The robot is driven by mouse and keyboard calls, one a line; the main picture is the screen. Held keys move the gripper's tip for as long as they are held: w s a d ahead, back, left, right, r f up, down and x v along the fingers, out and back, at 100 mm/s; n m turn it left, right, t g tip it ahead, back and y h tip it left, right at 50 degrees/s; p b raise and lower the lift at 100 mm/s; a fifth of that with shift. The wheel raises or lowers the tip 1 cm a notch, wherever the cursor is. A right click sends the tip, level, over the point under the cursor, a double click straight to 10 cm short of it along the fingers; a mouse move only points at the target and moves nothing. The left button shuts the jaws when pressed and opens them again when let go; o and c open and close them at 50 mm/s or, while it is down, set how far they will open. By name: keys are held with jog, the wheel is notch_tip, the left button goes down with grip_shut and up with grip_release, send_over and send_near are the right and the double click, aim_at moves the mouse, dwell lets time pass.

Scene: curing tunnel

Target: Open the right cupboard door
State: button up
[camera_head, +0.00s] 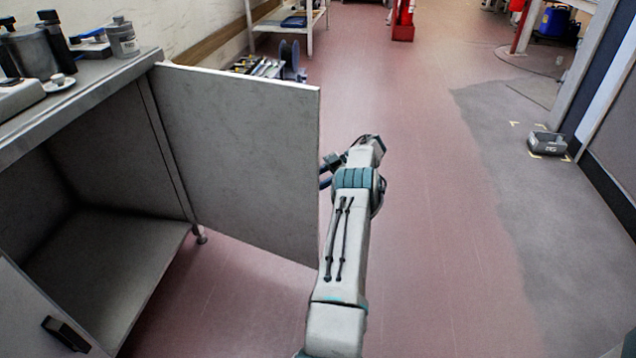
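The right cupboard door (240,150) is a flat grey panel. It stands swung wide open, out from the right side of the cupboard (172,150) over the floor, and the cupboard's inside is visible with a bare bottom shelf (105,255). The door's handle is not visible. My arm reaches up just right of the door's free edge, and its far end bends left behind that edge. My gripper's fingers are hidden there, so I cannot tell whether they touch the door.
Another grey panel with a black handle (65,333) is partly visible at the lower left. Containers such as a grey tin (122,38) stand on the worktop. A tool tray (257,66) is beyond the door.

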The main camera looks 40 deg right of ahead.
jog(key=s+d+r+p, duration=0.4)
jog(key=s+r+p, duration=0.3)
jog(key=s+r, duration=0.3)
jog(key=shift+s+r, duration=0.4)
jog(key=shift+s, duration=0.3)
